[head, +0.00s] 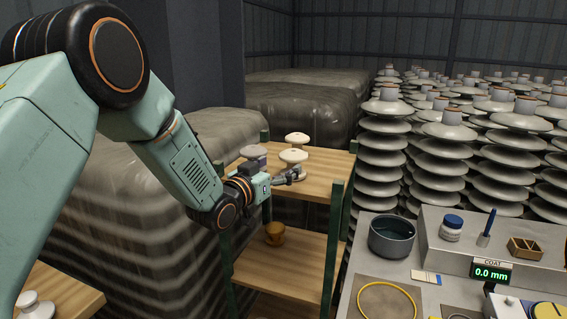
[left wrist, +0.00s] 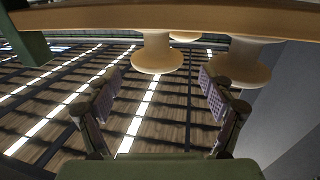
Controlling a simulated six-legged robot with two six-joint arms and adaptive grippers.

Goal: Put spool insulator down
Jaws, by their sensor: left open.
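My left gripper (head: 290,176) is at the top board of a wooden shelf rack (head: 325,164), beside a cream spool insulator (head: 293,156). The left wrist view is upside down. There the two padded fingers (left wrist: 162,90) are spread apart with nothing between them. The spool (left wrist: 157,58) stands upright on the board just beyond the fingertips, lined up with the gap. A second cream spool (head: 298,139) stands behind it. A greyer spool (head: 253,152) stands to the left, partly hidden by my gripper. My right gripper is not in view.
A brown pot (head: 275,234) sits on the lower shelf. Another spool (head: 36,306) stands on a wooden surface at bottom left. A bench at right holds a dark bowl (head: 392,237), a jar (head: 452,228) and a coat gauge (head: 490,272). Tall insulator stacks (head: 445,150) fill the back right.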

